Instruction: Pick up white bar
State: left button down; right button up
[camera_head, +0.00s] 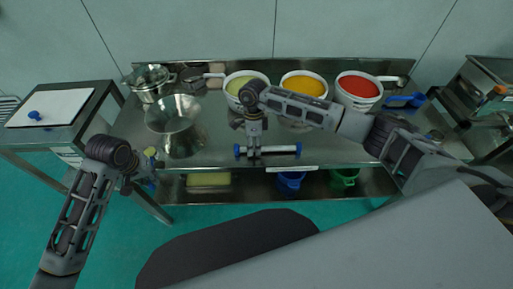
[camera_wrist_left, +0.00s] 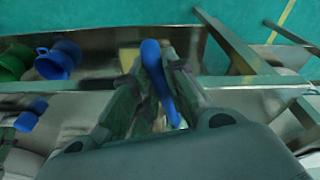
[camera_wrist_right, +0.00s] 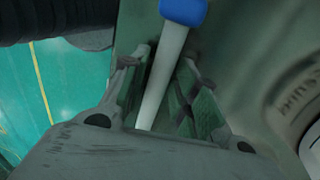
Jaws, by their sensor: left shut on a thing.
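The white bar (camera_wrist_right: 165,75) has blue end caps and lies along the front of the steel table; it also shows in the head view (camera_head: 282,149). My right gripper (camera_head: 254,153) is lowered over it from above. In the right wrist view, the bar runs between the parted fingers of my right gripper (camera_wrist_right: 163,92). My left gripper (camera_head: 150,168) is at the table's front left corner, away from this bar. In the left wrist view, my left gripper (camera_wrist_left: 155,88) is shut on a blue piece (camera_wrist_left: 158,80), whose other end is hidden.
Pots of green (camera_head: 246,83), yellow (camera_head: 304,86) and red (camera_head: 358,88) material stand along the back of the steel table (camera_head: 222,152). A steel funnel-like vessel (camera_head: 176,125) and a lidded pot (camera_head: 152,82) stand at left. A blue scoop (camera_head: 405,101) lies at right.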

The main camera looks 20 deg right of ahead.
jog(key=shift+f, duration=0.1)
jog(key=shift+c, duration=0.2)
grip_shut()
dwell(0.4)
notch_tip(320, 180, up, 10)
jog(key=shift+b, duration=0.45)
dwell(0.5)
